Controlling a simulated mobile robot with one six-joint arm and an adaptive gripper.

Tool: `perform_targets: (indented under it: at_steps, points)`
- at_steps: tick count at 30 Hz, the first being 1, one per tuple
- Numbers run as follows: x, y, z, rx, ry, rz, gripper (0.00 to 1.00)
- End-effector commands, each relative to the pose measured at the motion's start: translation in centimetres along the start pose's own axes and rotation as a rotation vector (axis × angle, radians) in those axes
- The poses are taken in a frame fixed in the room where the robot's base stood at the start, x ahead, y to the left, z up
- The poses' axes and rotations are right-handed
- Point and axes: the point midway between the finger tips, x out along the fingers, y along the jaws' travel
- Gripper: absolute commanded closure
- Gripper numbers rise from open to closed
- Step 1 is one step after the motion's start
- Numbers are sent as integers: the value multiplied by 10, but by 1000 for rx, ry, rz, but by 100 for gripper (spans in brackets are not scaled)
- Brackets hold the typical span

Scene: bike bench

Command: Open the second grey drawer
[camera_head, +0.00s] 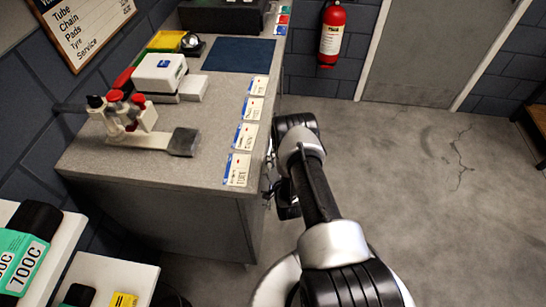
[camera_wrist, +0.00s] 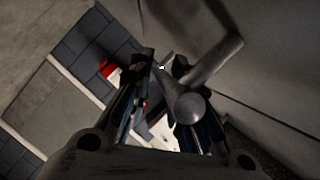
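The grey workbench (camera_head: 226,215) shows in the head view with its drawer side facing right, mostly hidden from above. My gripper (camera_wrist: 165,68) is at that side, largely hidden in the head view behind my arm. In the wrist view, a round metal bar handle (camera_wrist: 187,106) runs between my two dark fingers. A post joins it to a grey front (camera_wrist: 268,65) at the right. The fingers stand apart with the bar between them. I cannot tell whether they press on it, or which drawer the handle belongs to.
On the bench top are a white box (camera_head: 159,73), a clamp-like tool with red knobs (camera_head: 135,125), a blue mat (camera_head: 239,55) and several labels along the right edge. A fire extinguisher (camera_head: 332,36) hangs on the back wall. The floor (camera_head: 420,190) to the right is clear.

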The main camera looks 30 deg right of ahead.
Motion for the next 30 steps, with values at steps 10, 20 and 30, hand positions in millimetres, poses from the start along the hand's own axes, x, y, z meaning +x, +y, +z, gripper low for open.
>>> perform_targets:
  at_steps: [10,20,30]
  points:
    - [0,0,0,0,0,0,100]
    - [0,0,0,0,0,0,100]
    - [-4,-1,2,0,0,1,100]
